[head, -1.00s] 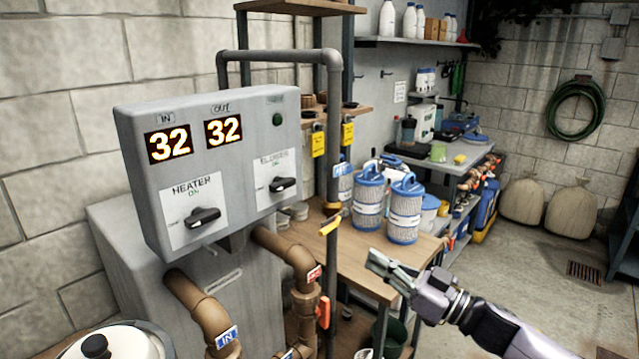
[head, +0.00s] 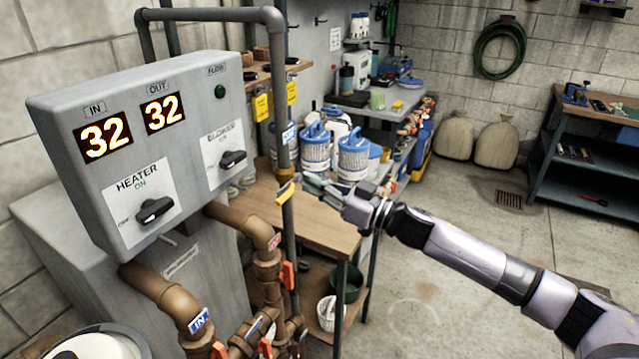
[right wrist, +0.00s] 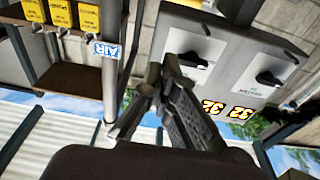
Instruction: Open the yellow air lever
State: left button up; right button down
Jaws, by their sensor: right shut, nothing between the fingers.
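The yellow air lever (head: 287,191) sits on a vertical grey pipe (head: 281,110) beside the heater control box. It slants, with its higher end to the right. A blue AIR label (head: 289,135) is on the pipe above it, and the label also shows in the right wrist view (right wrist: 106,50). My right gripper (head: 308,182) is shut and empty. Its fingertips are just right of the lever in the head view; I cannot tell whether they touch it. In the right wrist view the shut fingers (right wrist: 162,68) point toward the control box, and I cannot make out the lever. My left gripper is out of view.
The grey control box (head: 190,95) stands left of the pipe. Brown pipes with orange-red handles (head: 287,275) run below. A wooden table (head: 325,232) with blue-and-white filter cartridges (head: 353,155) is behind. Open floor (head: 450,270) lies to the right.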

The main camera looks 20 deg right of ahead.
jog(key=r+p, duration=0.1)
jog(key=p, duration=0.1)
send_over(292, 191)
jog(key=s+a, duration=0.1)
jog(key=s, duration=0.1)
jog(key=f, duration=0.4)
jog(key=shift+s+d, duration=0.2)
jog(key=shift+s, duration=0.15)
jog(key=shift+a, duration=0.1)
jog(key=shift+f, duration=0.15)
jog(key=shift+f+n, duration=0.15)
jog(key=shift+n, duration=0.25)
